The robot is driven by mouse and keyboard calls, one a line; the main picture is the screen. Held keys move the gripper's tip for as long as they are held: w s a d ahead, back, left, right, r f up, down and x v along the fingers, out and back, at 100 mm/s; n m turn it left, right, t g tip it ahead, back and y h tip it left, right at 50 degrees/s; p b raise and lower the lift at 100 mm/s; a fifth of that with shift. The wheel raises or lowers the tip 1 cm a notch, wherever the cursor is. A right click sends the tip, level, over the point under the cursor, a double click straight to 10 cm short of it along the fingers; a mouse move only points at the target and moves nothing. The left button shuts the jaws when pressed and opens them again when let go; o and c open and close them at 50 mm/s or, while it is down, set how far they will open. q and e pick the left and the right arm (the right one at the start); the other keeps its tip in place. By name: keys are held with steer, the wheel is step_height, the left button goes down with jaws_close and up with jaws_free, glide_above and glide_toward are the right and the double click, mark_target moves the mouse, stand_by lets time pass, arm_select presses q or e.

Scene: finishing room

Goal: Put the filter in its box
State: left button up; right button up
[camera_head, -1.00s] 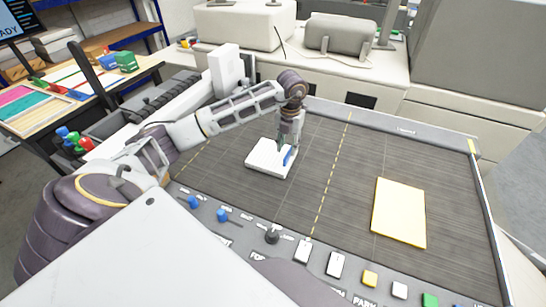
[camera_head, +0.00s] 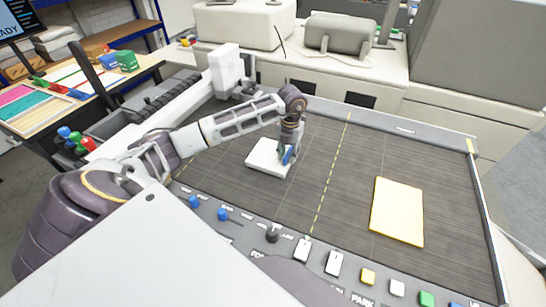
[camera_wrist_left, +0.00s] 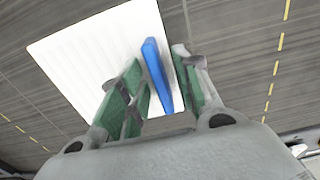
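A white, ribbed square slab, which looks like the filter (camera_head: 262,160), lies flat on the dark table. It also shows in the left wrist view (camera_wrist_left: 85,60). A blue upright bar (camera_wrist_left: 158,75) stands at its right part, like a handle. My left gripper (camera_head: 288,158) is low over the slab's right side. In the left wrist view its green-padded fingers (camera_wrist_left: 160,95) are apart on both sides of the blue bar, with a gap on the left and the right finger closer. I cannot make out a box for certain. My right gripper is not in view.
A flat yellow sheet or panel (camera_head: 398,212) lies on the table's right. A strip with blue knobs and coloured buttons (camera_head: 368,276) runs along the front edge. A grey raised rail (camera_head: 400,128) bounds the back. The table between slab and yellow panel is clear.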

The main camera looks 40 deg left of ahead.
arm_select(q)
jaws_close()
steer(key=shift+r, duration=0.1)
steer(key=shift+r+b, duration=0.85)
steer(key=shift+r, duration=4.1)
